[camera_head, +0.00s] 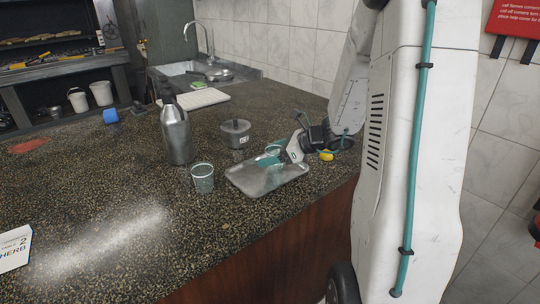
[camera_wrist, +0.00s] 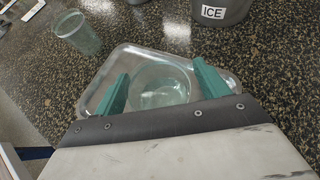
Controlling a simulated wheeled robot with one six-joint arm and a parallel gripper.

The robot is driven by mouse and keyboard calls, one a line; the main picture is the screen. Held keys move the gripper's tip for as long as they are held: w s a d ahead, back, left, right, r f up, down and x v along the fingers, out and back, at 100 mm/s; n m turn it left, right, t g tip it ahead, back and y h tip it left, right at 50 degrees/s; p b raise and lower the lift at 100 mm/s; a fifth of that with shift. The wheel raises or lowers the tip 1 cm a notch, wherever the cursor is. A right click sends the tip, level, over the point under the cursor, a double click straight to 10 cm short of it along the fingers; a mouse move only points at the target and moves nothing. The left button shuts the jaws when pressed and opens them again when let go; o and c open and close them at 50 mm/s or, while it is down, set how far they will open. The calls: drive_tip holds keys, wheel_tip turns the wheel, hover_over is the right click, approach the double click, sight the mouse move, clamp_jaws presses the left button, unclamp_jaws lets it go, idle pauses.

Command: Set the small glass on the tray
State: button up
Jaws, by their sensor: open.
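The metal tray (camera_head: 265,182) lies on the dark speckled counter near its front edge; it also shows in the wrist view (camera_wrist: 98,92). A small clear glass (camera_wrist: 160,88) sits between my open fingers in the wrist view and appears to stand on the tray. Its base contact is not clear. In the head view my gripper (camera_head: 266,157) reaches over the tray's back part from the right, and its fingers mostly hide this glass. A second, taller-looking glass (camera_head: 202,178) stands upright left of the tray, apart from it; it shows in the wrist view (camera_wrist: 78,34).
A steel flask (camera_head: 176,135) stands behind the second glass. A yellow object (camera_head: 326,155) lies under my arm. A blue cup (camera_head: 110,116) is farther back.

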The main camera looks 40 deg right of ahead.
drive_tip(key=v, duration=1.1)
drive_tip(key=shift+s, duration=0.1)
drive_tip(key=s+a+r+n+g, duration=0.2)
drive_tip(key=s+a+n+g, duration=0.2)
drive_tip(key=a+n, duration=0.5)
drive_tip(key=s+a+r+n+g, duration=0.35)
drive_tip(key=a+n, duration=0.25)
drive_tip(key=a, duration=0.4)
drive_tip(key=s+a+r+n+g+h, duration=0.1)
drive_tip(key=s+a+n+h, duration=0.2)
drive_tip(key=s+n+h, duration=0.4)
drive_tip(key=s+n, duration=0.4)
drive_tip(key=n, duration=0.2)
drive_tip(key=shift+s+n, duration=0.35)
drive_tip(key=shift+n, duration=0.05)
